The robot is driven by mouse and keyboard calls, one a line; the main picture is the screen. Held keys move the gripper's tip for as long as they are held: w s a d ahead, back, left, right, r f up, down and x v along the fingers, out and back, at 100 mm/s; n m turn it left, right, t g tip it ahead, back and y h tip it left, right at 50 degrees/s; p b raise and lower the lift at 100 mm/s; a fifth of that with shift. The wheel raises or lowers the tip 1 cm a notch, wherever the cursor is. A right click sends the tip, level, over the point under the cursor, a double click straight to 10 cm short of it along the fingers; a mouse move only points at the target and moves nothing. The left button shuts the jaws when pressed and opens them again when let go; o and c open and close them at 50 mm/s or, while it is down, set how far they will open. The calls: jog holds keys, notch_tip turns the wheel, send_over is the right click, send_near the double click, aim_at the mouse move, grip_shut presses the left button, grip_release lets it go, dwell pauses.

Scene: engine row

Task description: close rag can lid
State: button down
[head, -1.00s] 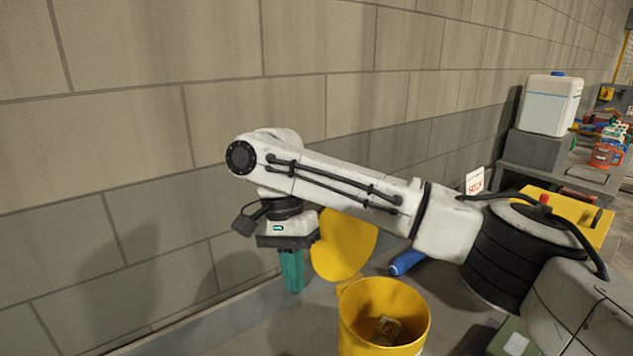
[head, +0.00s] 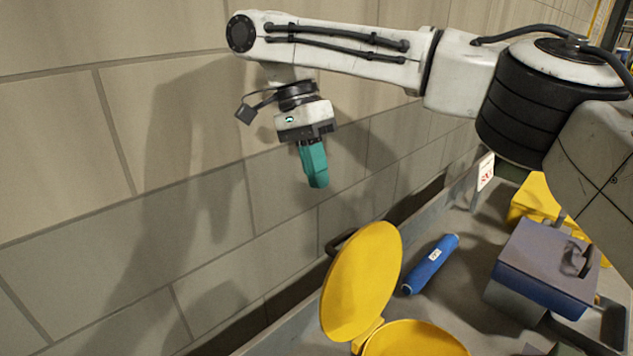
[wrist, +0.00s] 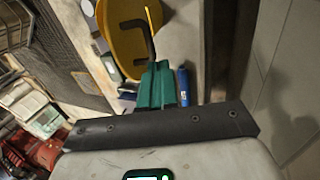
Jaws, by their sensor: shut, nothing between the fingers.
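The yellow rag can (head: 415,340) stands at the bottom of the head view, mostly cut off by the frame edge. Its round yellow lid (head: 362,282) stands open, tilted up on the hinge at the can's left side. A dark handle (head: 340,243) sticks out from the lid's back, toward the wall. My gripper (head: 319,185), with teal fingers, is shut and empty, in the air above and left of the lid, near the wall. In the wrist view the lid (wrist: 150,15) shows edge-on beyond the fingertips (wrist: 157,66), with its dark handle (wrist: 135,28) and part of the can (wrist: 122,45).
A blue roll (head: 432,264) lies on the grey bench right of the lid. A blue-grey box (head: 545,265) with a handle and a yellow object (head: 540,197) stand farther right. A small sign (head: 486,172) stands at the bench's back. The block wall (head: 200,240) is close behind.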

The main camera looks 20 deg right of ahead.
jog(key=x, duration=0.8)
jog(key=shift+f, duration=0.3)
jog(key=shift+s, duration=0.1)
